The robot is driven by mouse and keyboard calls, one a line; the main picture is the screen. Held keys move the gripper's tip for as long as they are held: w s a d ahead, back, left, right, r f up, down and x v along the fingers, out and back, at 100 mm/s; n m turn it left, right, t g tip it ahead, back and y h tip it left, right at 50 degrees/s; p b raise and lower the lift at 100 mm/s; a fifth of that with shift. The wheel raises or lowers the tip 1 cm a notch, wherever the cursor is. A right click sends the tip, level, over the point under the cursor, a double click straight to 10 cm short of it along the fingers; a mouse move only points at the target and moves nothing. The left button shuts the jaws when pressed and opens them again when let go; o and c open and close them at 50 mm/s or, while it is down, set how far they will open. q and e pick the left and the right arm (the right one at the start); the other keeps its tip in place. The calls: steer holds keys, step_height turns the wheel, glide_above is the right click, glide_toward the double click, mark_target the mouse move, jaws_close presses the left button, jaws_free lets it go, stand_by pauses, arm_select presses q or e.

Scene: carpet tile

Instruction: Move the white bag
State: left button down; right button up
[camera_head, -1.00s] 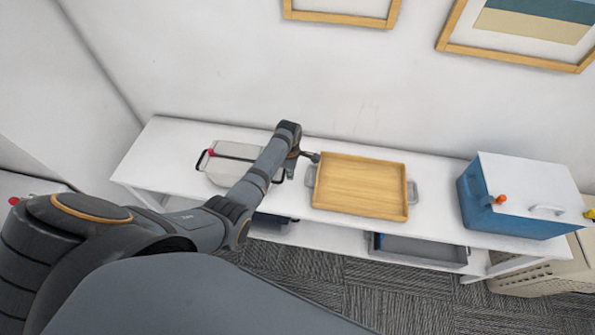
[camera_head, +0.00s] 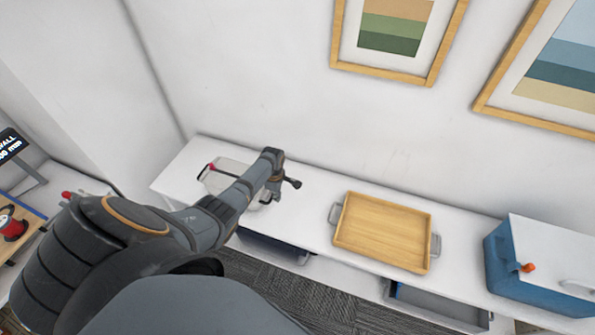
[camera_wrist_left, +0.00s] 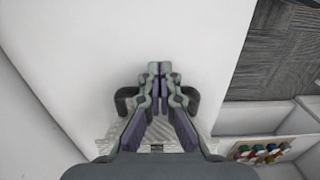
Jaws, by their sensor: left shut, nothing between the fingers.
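A pale, whitish item with dark handle ends, which looks like the white bag (camera_head: 231,171), lies at the left end of the white shelf top. My left arm crosses in front of it and hides part of it. My left gripper (camera_head: 275,196) is at its right end, left of the wooden tray; its fingertips are hard to make out there. In the left wrist view the left gripper (camera_wrist_left: 160,68) is shut and empty. A pale textured surface (camera_wrist_left: 93,128) shows behind it, likely the bag; I cannot tell whether they touch. My right gripper is not in view.
A wooden tray (camera_head: 383,231) with grey handles sits mid-shelf. A blue box with a white lid (camera_head: 555,245) stands at the right. Grey bins (camera_head: 440,303) are on the lower level. Picture frames (camera_head: 397,72) hang behind. A red spool (camera_head: 12,228) is at far left. White shelf top (camera_head: 310,205) is bare beside the tray.

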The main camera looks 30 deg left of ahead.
arm_select(q)
steer(key=s+a, duration=0.1)
steer(key=a, duration=0.3)
steer(key=s+a+b, duration=0.1)
steer(key=a, duration=0.3)
steer(key=a+b, duration=0.1)
steer(key=a, duration=0.2)
steer(key=shift+s+a, duration=0.4)
